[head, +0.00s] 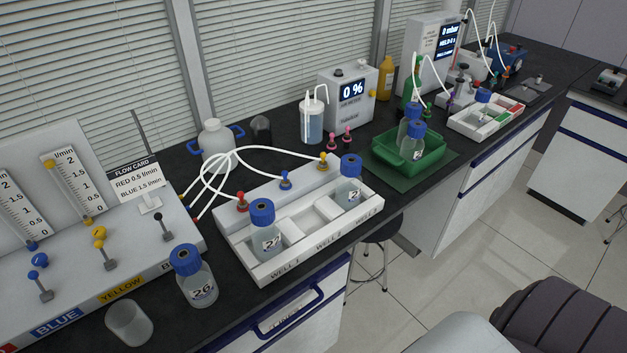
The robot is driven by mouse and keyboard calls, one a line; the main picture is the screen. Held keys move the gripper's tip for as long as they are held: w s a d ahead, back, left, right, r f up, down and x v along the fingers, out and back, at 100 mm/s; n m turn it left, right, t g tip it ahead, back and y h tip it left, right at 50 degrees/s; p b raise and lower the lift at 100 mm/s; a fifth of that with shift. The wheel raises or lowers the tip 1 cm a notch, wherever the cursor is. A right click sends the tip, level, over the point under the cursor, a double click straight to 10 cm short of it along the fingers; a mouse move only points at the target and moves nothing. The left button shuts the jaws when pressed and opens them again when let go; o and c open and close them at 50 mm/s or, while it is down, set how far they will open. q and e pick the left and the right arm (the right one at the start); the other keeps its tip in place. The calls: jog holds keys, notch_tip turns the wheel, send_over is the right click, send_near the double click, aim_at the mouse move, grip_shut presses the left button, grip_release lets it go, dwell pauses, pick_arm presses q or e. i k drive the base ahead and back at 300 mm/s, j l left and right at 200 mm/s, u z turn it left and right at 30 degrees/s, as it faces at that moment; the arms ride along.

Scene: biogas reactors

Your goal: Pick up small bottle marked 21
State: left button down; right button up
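Several clear bottles with blue caps have number labels. The bottle on the bench in front of the rack (197,277) reads 26. One bottle (265,232) stands in well 1 of the white rack (330,247), and its label seems to begin with 2. Another bottle (348,185) stands in well 3, its label partly hidden by the rack wall. Two more bottles stand in the green tray (383,155); the front one (412,143) has a label too small to read surely. I cannot tell which bottle is marked 21. Neither gripper is in view.
A flow panel (75,235) with levers and a small clear cup (129,323) are at the left. White tubes arch behind the rack. A 0 % meter (348,97) and a white jug (216,145) stand at the back. A stool (375,240) is below the bench.

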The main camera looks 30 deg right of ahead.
aim_at(347, 190)
jog(key=z, duration=1.25)
